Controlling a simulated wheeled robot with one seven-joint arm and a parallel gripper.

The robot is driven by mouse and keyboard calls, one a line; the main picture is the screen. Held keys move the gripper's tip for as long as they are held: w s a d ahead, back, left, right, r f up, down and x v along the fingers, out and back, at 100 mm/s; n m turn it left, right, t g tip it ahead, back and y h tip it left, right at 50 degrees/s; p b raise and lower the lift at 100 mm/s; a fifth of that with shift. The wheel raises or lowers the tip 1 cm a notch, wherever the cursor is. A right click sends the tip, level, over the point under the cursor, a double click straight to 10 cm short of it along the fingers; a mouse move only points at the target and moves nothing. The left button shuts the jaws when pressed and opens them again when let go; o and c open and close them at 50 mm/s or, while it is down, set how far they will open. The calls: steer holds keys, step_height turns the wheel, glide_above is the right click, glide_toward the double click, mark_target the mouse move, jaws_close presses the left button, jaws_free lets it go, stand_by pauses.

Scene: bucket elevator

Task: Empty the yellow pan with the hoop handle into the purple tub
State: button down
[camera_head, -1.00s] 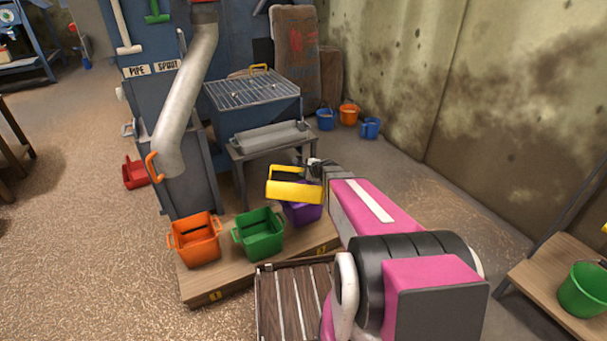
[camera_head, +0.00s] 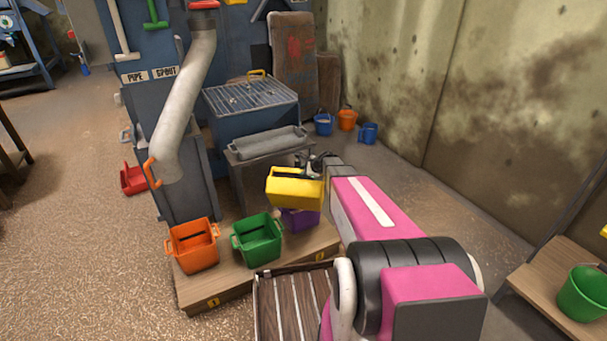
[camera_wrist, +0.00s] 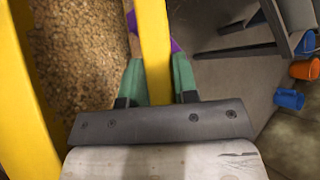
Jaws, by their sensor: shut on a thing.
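The yellow pan (camera_head: 294,191) hangs over the purple tub (camera_head: 300,219), which stands on the wooden platform and is largely hidden by it. The pan is tilted, with its broad yellow side facing my head camera. In the wrist view, brown pellets (camera_wrist: 75,50) lie inside the pan's yellow walls. A sliver of the purple tub (camera_wrist: 176,46) shows past the handle. I cannot tell whether pellets are falling, or what is in the tub.
An orange tub (camera_head: 194,246) and a green tub (camera_head: 258,240) stand left of the purple one on the platform (camera_head: 225,284). A grey stand (camera_head: 268,143) is just behind. A slatted crate (camera_head: 290,305) sits in front. Small blue and orange buckets (camera_head: 347,120) stand by the wall.

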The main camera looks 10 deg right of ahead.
mark_target(301, 191)
steer(key=shift+w+d+f+m+g+y, duration=1.55)
steer(key=shift+w+f+g, duration=2.1)
steer(key=shift+w, duration=2.2)
steer(key=shift+s+a+r+n+t+h, duration=0.6)
steer(key=shift+s+a+r+n+t, duration=0.55)
steer(key=shift+s+t, duration=1.7)
steer(key=shift+s+a+r+n+t+h, duration=0.8)
steer(key=shift+s+r+t, duration=0.65)
steer(key=shift+s, duration=2.75)
steer(key=shift+s+a+r+n+t+h, duration=0.45)
steer(key=shift+s+a+r+n+t, duration=0.75)
steer(key=shift+s+t, duration=1.7)
steer(key=shift+n+t, duration=0.25)
steer(key=shift+n, duration=0.25)
steer(key=shift+s+a+f, duration=0.15)
steer(key=shift+s+f, duration=0.1)
steer(key=shift+s, duration=0.4)
steer(key=shift+s+a+f, duration=0.15)
steer(key=shift+s+f, duration=0.1)
steer(key=shift+s, duration=0.4)
steer(key=shift+s+a+f, duration=0.15)
steer(key=shift+s+f, duration=0.1)
steer(key=shift+s, duration=0.4)
steer(key=shift+s+a+f+n+t, duration=0.25)
steer(key=shift+s+f+n+t, duration=0.25)
steer(key=shift+s+f, duration=0.25)
steer(key=shift+s+a+f+n+t, duration=0.25)
steer(key=shift+s+f+n+t, duration=0.15)
steer(key=shift+s+f+t, duration=0.3)
steer(key=shift+r, duration=2)
